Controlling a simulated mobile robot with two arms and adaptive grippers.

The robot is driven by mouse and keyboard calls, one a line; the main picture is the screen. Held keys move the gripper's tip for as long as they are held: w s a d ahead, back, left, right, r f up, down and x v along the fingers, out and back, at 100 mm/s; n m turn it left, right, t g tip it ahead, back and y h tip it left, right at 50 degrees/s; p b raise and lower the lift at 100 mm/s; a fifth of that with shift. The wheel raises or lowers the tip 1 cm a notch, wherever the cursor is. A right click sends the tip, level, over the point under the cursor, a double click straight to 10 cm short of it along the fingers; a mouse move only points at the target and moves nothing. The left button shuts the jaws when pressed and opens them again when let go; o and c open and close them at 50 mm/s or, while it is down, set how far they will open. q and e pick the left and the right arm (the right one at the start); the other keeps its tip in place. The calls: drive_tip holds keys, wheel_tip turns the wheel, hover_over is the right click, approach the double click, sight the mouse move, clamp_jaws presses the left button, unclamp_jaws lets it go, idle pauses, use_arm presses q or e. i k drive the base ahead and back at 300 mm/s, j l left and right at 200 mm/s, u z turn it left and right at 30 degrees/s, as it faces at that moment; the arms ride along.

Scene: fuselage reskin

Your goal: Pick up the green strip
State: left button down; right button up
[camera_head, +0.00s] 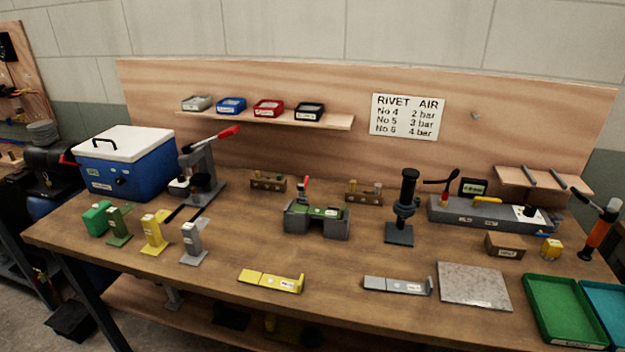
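A long flat green piece (320,212), which looks like a green strip, lies across a grey block fixture (318,228) in the middle of the bench. A red-handled clamp (304,190) stands at its left part. Another green piece (118,226), an upright bracket with a flat foot, stands at the left of the bench beside a green block (97,218). I cannot tell for certain which of the two green pieces is the task's strip. Neither of my grippers is in view.
Upright yellow (154,234) and grey (192,243) brackets stand at left. Yellow (271,281) and grey (397,286) strips lie along the front. A grey plate (474,286) and green tray (564,312) are at right. A black press (402,210) stands right of the fixture.

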sight(316, 211)
drive_tip(key=k+l+z, duration=0.1)
drive_tip(key=z, duration=0.25)
drive_tip(key=l+z, duration=0.2)
drive_tip(key=z, duration=0.15)
drive_tip(key=k+l+z, duration=0.1)
drive_tip(key=z, duration=0.25)
drive_tip(key=l, duration=0.1)
